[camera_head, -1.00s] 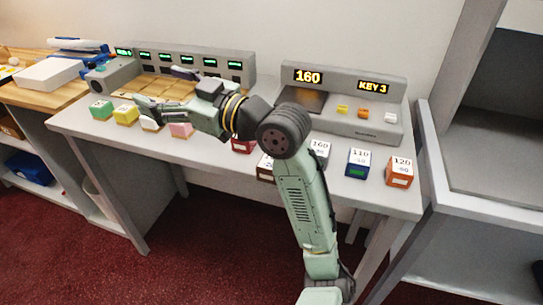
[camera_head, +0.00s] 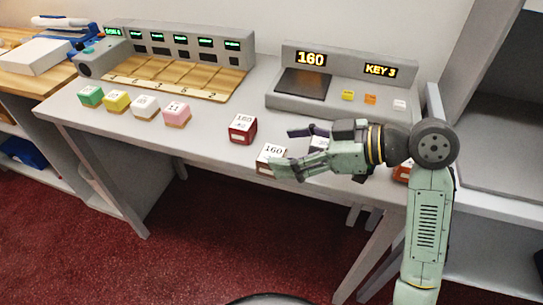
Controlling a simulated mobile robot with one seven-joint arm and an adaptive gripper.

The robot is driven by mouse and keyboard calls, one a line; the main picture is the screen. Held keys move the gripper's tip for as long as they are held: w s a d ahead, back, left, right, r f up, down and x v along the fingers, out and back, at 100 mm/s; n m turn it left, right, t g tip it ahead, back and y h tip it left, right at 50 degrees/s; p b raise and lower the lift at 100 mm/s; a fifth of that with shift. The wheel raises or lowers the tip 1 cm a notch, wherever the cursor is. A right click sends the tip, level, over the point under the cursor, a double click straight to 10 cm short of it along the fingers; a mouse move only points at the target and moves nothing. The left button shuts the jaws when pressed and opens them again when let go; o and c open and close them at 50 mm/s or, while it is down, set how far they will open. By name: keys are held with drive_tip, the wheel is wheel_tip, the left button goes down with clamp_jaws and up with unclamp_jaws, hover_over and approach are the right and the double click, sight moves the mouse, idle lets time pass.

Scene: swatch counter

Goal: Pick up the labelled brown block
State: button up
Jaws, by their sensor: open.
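The brown block (camera_head: 264,168) stands at the front edge of the grey counter, with a white label reading 160 on top. My gripper (camera_head: 285,152) is open, its fingers pointing left. Its fingertips are at the block's right side in the picture, and the lower finger covers part of the block. I cannot tell whether a finger touches it.
A red block (camera_head: 243,129) stands close behind and left. Pink (camera_head: 177,114), white (camera_head: 145,106), yellow (camera_head: 116,101) and green (camera_head: 91,96) blocks stand farther left. My arm hides most of the blocks at right. A display unit (camera_head: 338,107) reads 160 and KEY 3.

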sight(271, 154)
drive_tip(key=shift+f+p+x, duration=0.15)
drive_tip(key=shift+p+x, duration=0.35)
drive_tip(key=shift+x, duration=1)
drive_tip(key=shift+f+p+x, duration=0.2)
drive_tip(key=shift+p+x, duration=0.25)
drive_tip(key=shift+x, duration=1.05)
drive_tip(key=shift+s+d, duration=0.1)
drive_tip(key=shift+s, duration=0.1)
drive_tip(key=shift+c, duration=0.3)
drive_tip(key=c, duration=1.2)
